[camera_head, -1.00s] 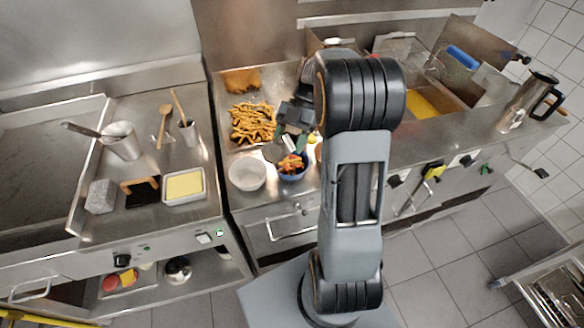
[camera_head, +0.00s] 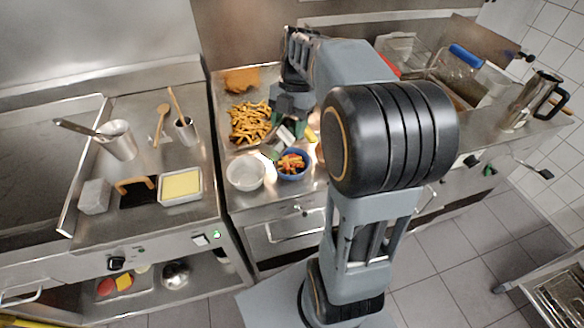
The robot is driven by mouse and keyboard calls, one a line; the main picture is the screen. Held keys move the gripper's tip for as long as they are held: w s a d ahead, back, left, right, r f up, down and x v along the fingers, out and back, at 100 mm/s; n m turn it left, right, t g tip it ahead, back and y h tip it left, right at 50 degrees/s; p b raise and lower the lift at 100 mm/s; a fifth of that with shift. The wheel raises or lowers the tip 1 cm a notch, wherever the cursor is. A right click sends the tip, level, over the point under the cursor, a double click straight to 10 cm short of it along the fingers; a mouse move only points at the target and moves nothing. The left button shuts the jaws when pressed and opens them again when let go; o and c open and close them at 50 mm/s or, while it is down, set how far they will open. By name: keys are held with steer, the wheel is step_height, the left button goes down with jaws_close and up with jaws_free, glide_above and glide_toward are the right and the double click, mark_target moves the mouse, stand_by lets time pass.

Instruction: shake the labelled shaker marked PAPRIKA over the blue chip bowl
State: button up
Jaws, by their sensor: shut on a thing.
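The blue chip bowl (camera_head: 306,174) stands on the steel counter in the middle of the head view, with orange and red pieces in it. My gripper (camera_head: 288,128) points down just behind the bowl. It is shut on a small pale shaker (camera_head: 286,136), which looks tilted, with its lower end toward the left. The shaker is above and behind the bowl's rim; its exact height is hard to tell. My fingers partly cover it, and no PAPRIKA label can be read at this size.
A white bowl (camera_head: 245,173) stands just left of the blue bowl. Fries (camera_head: 248,122) lie in the steel basin behind. A small yellow item (camera_head: 311,136) is right of my gripper. A butter-coloured tray (camera_head: 181,186) sits farther left. My arm hides the counter to the right.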

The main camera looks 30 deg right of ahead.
steer(key=shift+r, duration=0.1)
steer(key=shift+r+h+b, duration=0.2)
steer(key=shift+h+b, duration=0.25)
steer(key=shift+h, duration=0.05)
step_height(320, 180, up, 4)
steer(key=t+h+b, duration=0.3)
steer(key=h, duration=0.1)
steer(key=shift+r+t+h, duration=0.1)
steer(key=shift+t+h, duration=0.2)
steer(key=shift+r+t+h, duration=0.4)
steer(key=shift+r+h, duration=0.2)
steer(key=shift+r, duration=0.1)
steer(key=shift+b, duration=0.3)
